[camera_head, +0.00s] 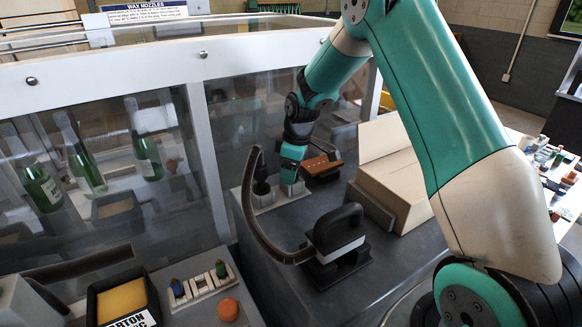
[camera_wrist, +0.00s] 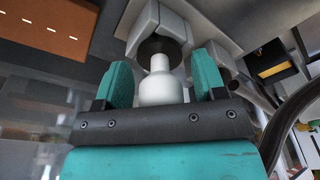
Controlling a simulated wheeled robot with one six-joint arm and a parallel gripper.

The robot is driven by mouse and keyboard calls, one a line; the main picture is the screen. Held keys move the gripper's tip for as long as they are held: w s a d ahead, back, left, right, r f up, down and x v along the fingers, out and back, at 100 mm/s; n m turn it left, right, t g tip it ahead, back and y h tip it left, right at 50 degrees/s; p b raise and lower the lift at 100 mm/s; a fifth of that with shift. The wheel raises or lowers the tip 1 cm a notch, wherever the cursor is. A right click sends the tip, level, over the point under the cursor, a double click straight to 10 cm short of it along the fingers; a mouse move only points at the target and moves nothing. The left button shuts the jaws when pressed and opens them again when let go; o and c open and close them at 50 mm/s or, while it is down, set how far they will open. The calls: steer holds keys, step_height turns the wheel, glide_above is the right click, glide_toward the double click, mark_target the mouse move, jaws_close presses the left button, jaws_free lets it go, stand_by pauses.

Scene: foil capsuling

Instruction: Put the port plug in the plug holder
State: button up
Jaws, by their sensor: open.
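In the wrist view, a pale bulb-shaped piece with a narrow neck, which looks like the port plug (camera_wrist: 160,88), stands between the teal fingers of my gripper (camera_wrist: 163,66). The fingers are open, with a gap on both sides of it. Its neck meets a dark round collar at a grey block, which looks like the plug holder (camera_wrist: 140,22). In the head view, my gripper (camera_head: 291,168) points down over the right part of a low light-grey holder (camera_head: 268,204). My gripper hides the plug there. A dark piece (camera_head: 261,186) stands at the holder's left part.
A brown box (camera_head: 322,166) and cardboard box (camera_head: 395,185) lie behind and right. Left are a clear-panelled enclosure with bottles (camera_head: 80,160), a sponge tray (camera_head: 92,302) and an orange knob (camera_head: 228,309).

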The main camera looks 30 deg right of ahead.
mark_target(298, 178)
steer(key=r+b, duration=0.1)
steer(key=r, duration=0.2)
steer(key=r+b, duration=0.1)
steer(key=r, duration=0.3)
steer(key=s+d+r+b, duration=0.1)
steer(key=r, duration=0.3)
steer(key=shift+d, duration=0.1)
steer(key=s+a+r+y, duration=0.1)
steer(key=s+a+r, duration=0.1)
steer(key=s+a, duration=0.6)
steer(key=s+a+r+y, duration=0.1)
steer(key=s+a+r, duration=0.2)
steer(key=s+a, duration=0.45)
steer(key=s+a+f+m, duration=0.1)
steer(key=s+a, duration=0.1)
steer(key=s, duration=0.6)
steer(key=s+a+m+g+y, duration=0.1)
steer(key=s+a, duration=0.2)
steer(key=s, duration=0.5)
steer(key=shift+f, duration=0.4)
steer(key=shift+f+b, duration=0.1)
steer(key=shift+b, duration=0.2)
